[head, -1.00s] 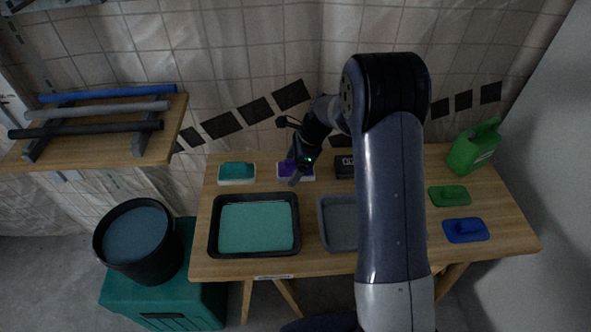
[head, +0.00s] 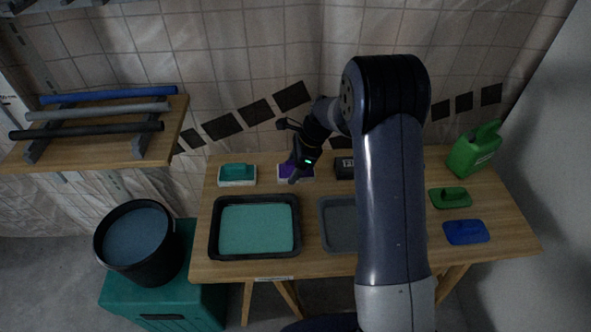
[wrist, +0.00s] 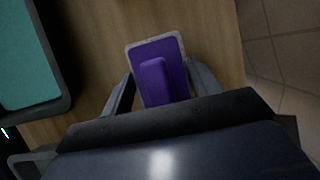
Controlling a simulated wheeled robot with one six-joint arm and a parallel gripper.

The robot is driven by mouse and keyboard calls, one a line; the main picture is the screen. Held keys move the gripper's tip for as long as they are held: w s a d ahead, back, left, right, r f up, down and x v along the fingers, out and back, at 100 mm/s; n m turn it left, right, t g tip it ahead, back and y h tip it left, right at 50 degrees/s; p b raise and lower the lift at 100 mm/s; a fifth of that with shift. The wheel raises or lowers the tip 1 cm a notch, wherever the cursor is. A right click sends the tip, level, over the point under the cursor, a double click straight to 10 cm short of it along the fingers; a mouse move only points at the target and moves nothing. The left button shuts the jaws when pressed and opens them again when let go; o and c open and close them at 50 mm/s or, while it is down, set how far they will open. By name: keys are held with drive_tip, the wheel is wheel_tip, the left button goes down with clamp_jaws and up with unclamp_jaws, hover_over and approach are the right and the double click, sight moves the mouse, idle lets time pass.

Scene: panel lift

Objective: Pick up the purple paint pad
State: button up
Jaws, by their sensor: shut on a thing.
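The purple paint pad (head: 284,168) is at the back of the wooden table, in a pale tray or on a pale base, left of the dark box. In the wrist view the purple pad (wrist: 161,58) has a raised purple handle and a light rim. My gripper (head: 296,178) is over the pad and hides part of it. In the wrist view my gripper (wrist: 158,88) has one finger on each side of the handle, shut on the pad. I cannot tell whether the pad is lifted off the table.
A teal pad (head: 238,174) stands left of the purple one. A black tray of teal paint (head: 213,240) and a grey tray (head: 324,238) lie in front. A dark box (head: 344,167) stands close on the right. Green pad (head: 450,197), blue pad (head: 466,231) and green jug (head: 474,150) are further right.

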wheel_tip(320, 180, up, 10)
drive_tip(key=shift+p, duration=0.5)
drive_tip(key=o, duration=0.4)
drive_tip(key=shift+c, duration=1.4)
